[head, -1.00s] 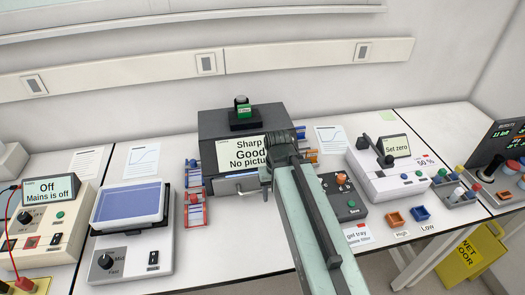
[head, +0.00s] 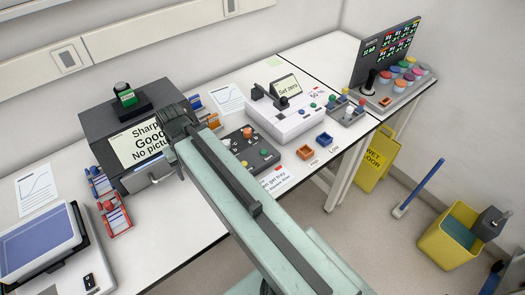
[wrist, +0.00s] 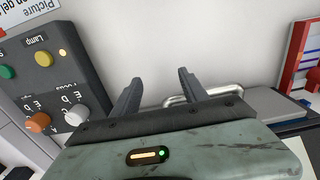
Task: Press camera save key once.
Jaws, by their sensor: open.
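The gel camera box (head: 110,125) is dark grey, and its screen (head: 148,143) reads "Sharp", "Good", "No picture". Its dark control pad (head: 238,148) lies to its right on the bench. In the wrist view the pad (wrist: 80,92) shows upside down at the left, with a yellow button (wrist: 43,58), a green button (wrist: 7,72) at the edge, and orange and white knobs. No readable label identifies the save key. My gripper (wrist: 158,84) is open and empty, beside the pad and apart from its buttons.
A metal handle (wrist: 203,95) lies close behind the fingers in the wrist view. A white instrument (head: 290,115) and small orange and blue trays (head: 324,139) stand to the right. White bench shows between them.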

